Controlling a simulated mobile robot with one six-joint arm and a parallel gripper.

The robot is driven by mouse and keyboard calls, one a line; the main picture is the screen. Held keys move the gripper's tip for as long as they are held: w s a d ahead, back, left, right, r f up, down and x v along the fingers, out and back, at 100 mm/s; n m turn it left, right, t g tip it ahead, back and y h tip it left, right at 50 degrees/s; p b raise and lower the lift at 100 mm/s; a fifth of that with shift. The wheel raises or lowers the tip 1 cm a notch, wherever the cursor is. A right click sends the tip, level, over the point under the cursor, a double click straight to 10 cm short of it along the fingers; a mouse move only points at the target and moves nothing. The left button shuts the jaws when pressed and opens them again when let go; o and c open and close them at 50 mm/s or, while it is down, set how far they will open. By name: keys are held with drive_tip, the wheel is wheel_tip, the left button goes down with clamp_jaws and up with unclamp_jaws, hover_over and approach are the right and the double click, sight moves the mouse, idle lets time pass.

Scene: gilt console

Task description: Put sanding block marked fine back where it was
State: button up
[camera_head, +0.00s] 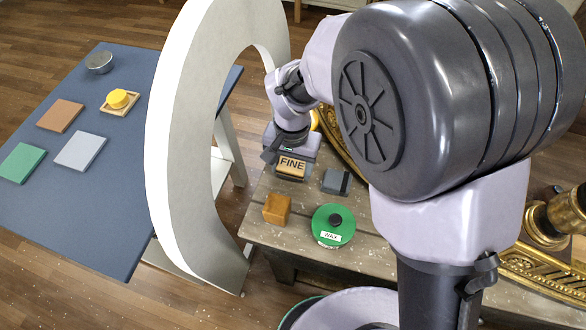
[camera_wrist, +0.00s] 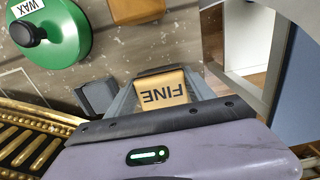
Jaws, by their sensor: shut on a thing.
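The sanding block marked FINE (camera_head: 291,166) is tan with a dark label, over the wooden bench (camera_head: 262,228). My gripper (camera_head: 290,160) is shut on it from above. In the wrist view the block (camera_wrist: 163,90) sits between my two fingers (camera_wrist: 161,84), with its lettering upside down. Whether the block touches the bench or hangs just above it, I cannot tell. A grey block (camera_head: 336,182) lies just right of it, apart from it. My arm hides part of the bench behind.
On the bench are an orange-tan block (camera_head: 277,211) and a green WAX tin (camera_head: 333,226) with a black knob. A tall white oval frame (camera_head: 172,130) stands left of my gripper. Beyond it, a blue table (camera_head: 95,215) holds coloured tiles. Gilt moulding (camera_head: 540,275) lies right.

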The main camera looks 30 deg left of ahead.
drive_tip(key=shift+f, duration=0.7)
drive_tip(key=shift+r, duration=0.15)
drive_tip(key=o, duration=1.3)
